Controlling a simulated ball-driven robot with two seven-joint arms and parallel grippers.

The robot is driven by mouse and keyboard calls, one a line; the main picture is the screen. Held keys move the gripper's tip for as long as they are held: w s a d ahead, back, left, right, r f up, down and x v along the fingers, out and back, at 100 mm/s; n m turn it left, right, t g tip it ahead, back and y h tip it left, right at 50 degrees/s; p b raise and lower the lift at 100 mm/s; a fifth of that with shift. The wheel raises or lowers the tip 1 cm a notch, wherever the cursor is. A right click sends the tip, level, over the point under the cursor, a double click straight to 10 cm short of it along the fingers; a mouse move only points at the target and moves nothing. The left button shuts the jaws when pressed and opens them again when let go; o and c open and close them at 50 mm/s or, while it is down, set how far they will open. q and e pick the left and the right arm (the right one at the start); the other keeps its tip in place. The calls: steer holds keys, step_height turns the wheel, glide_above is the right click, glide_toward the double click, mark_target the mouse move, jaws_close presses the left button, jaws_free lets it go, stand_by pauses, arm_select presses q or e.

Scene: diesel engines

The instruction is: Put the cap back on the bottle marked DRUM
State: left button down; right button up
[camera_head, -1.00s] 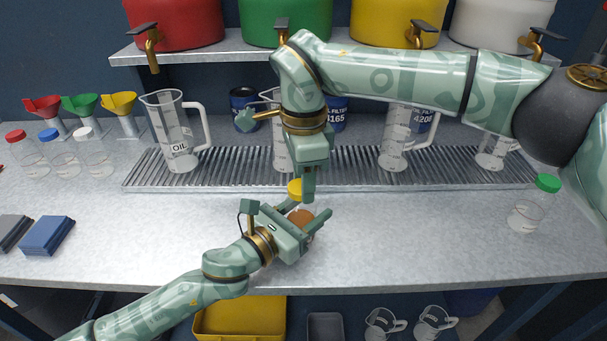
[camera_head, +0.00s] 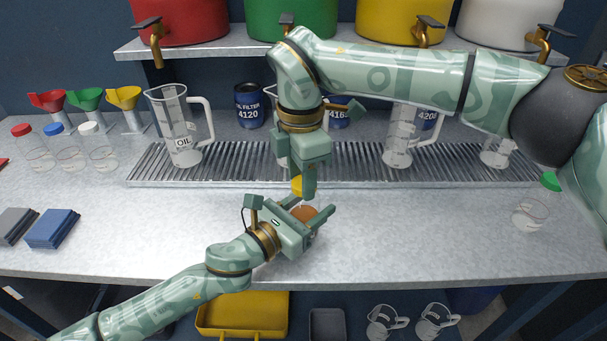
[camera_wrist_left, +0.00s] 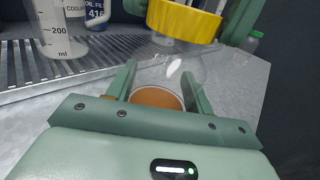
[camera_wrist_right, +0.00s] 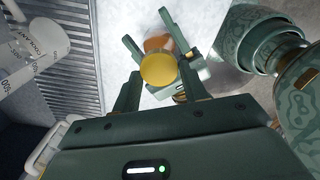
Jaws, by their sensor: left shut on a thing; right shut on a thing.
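A clear bottle (camera_head: 304,213) with orange-brown liquid stands over the bench in my left gripper (camera_head: 312,214), which is shut on it. Its liquid also shows between the fingers in the left wrist view (camera_wrist_left: 158,97). No marking is readable on it. My right gripper (camera_head: 305,188) points down from above and is shut on a yellow cap (camera_head: 297,186). The left wrist view shows the cap (camera_wrist_left: 183,22) over the bottle's top, apparently a little to the right. In the right wrist view the cap (camera_wrist_right: 158,70) covers part of the bottle. I cannot tell whether they touch.
Behind is a drip grate (camera_head: 235,168) with measuring jugs, one marked OIL (camera_head: 180,125). A green-capped bottle (camera_head: 538,205) stands at right. Several capped bottles (camera_head: 68,155) and blue cloths (camera_head: 52,228) are at left. The bench front is clear.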

steer(key=m, duration=0.6)
steer(key=shift+w, duration=0.2)
steer(key=m, duration=0.3)
steer(key=shift+w+m, duration=0.1)
steer(key=shift+m, duration=0.2)
steer(key=m, duration=0.5)
steer(key=shift+w+d, duration=0.1)
steer(key=shift+d, duration=0.05)
steer(key=o, duration=1)
steer(key=shift+r, duration=2.2)
